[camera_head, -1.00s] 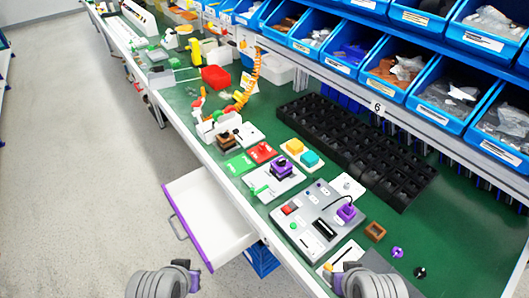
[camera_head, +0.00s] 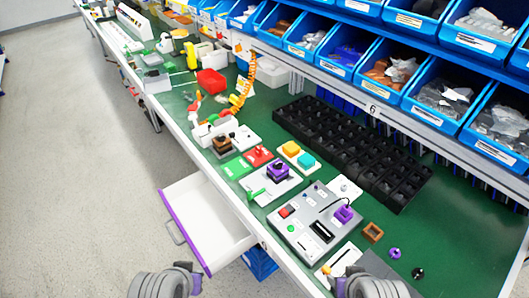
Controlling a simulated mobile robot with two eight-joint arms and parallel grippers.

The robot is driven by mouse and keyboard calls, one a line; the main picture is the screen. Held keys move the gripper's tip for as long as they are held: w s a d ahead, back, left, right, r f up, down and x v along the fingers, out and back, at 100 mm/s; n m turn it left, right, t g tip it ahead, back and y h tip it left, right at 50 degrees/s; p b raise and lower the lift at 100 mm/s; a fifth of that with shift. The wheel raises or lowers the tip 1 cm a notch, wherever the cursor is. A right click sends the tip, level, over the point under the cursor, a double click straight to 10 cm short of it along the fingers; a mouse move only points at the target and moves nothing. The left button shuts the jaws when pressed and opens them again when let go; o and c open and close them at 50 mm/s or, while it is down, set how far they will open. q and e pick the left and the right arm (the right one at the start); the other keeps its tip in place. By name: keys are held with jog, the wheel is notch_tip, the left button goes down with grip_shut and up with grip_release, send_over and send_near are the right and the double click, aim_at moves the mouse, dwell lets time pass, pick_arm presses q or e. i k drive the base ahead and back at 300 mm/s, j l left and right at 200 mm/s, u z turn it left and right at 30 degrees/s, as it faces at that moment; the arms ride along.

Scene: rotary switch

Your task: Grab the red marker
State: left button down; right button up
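I cannot make out a red marker for certain. A red card (camera_head: 258,156) lies flat beside a green card (camera_head: 237,167) in the middle of the bench. A grey panel (camera_head: 312,221) carries a red button (camera_head: 287,211), a green button and a purple part. My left gripper (camera_head: 194,283) is at the bottom edge, over the floor below the open drawer. My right gripper (camera_head: 338,285) is at the bottom, by the bench's front edge. Both are mostly cut off or hidden, and neither shows its opening. I see nothing held.
An open white drawer (camera_head: 208,224) juts from the bench front. A black compartment tray (camera_head: 350,150) and blue bins (camera_head: 440,95) line the back. A red bin (camera_head: 211,81) stands farther left. Small brown, purple and black parts lie at the right, with bare green surface beyond.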

aim_at(258, 152)
jog(key=i+j+z, duration=0.1)
jog(key=j+z, duration=0.2)
jog(key=z, duration=0.15)
jog(key=i+j+z, duration=0.1)
jog(key=j+z, duration=0.7)
jog(key=j, duration=0.6)
jog(key=j+z, duration=0.1)
jog(key=j, duration=1)
jog(key=k+j+z, duration=0.1)
jog(key=j, duration=1.5)
jog(key=i+j, duration=0.15)
jog(key=j, duration=0.4)
jog(key=i+j, duration=0.15)
jog(key=i, duration=0.05)
